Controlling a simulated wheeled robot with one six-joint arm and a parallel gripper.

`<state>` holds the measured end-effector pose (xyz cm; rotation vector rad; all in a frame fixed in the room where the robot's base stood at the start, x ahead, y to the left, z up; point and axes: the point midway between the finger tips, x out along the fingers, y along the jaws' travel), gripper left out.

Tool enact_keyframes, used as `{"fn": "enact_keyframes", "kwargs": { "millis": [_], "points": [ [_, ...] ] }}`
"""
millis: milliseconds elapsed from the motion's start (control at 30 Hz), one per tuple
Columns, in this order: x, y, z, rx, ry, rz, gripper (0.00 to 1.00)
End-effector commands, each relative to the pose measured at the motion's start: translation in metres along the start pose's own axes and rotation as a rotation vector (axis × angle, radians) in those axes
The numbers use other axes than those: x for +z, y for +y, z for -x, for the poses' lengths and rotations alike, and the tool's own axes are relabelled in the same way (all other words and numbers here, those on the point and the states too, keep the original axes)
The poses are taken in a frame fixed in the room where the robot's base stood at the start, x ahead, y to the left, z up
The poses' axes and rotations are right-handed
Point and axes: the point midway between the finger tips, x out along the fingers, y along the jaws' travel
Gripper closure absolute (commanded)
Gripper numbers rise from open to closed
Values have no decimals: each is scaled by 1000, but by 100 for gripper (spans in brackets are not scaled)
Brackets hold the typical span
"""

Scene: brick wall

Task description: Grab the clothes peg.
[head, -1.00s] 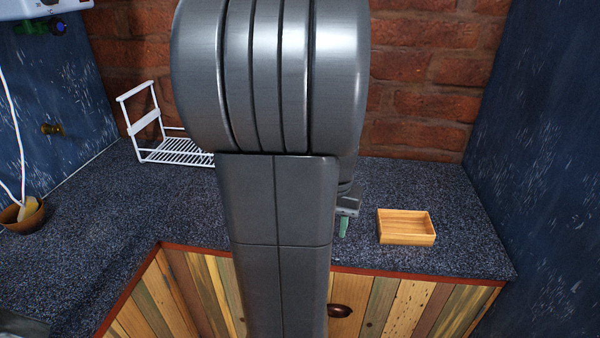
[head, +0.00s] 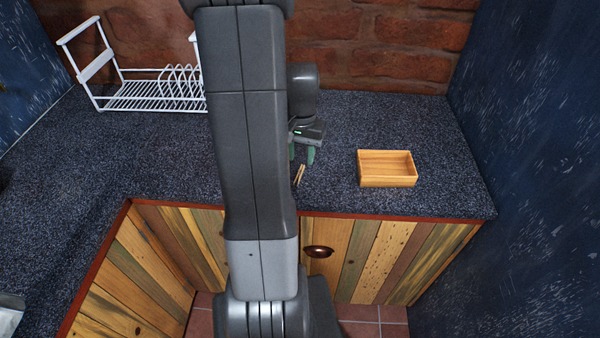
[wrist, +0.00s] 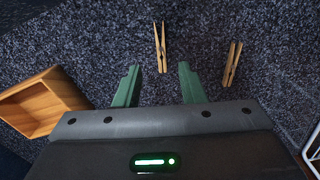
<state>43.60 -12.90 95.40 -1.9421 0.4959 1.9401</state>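Two wooden clothes pegs lie on the dark speckled worktop. In the wrist view one peg (wrist: 160,47) lies just beyond the fingertips, roughly in line with the gap between them. The second peg (wrist: 232,64) lies to the right, outside the fingers. In the head view one peg (head: 300,175) shows just in front of my gripper (head: 303,157); the other is not seen there, and my arm covers part of the worktop. My gripper's green fingers, also in the wrist view (wrist: 157,78), are apart with nothing between them.
A shallow wooden tray (head: 388,181) stands right of my gripper; it shows at the left in the wrist view (wrist: 38,122). A white wire dish rack (head: 150,106) stands at the back left. A brick wall (head: 400,45) closes the back. The worktop's front edge is near the peg.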

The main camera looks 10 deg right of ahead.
Motion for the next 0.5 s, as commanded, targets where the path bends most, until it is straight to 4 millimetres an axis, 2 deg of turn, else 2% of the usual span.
{"fn": "enact_keyframes", "kwargs": {
  "millis": [333, 500],
  "points": [
    [2, -2, -40, 2, -4, 0, 63],
    [1, -2, -51, 1, -2, 0, 63]
  ]
}}
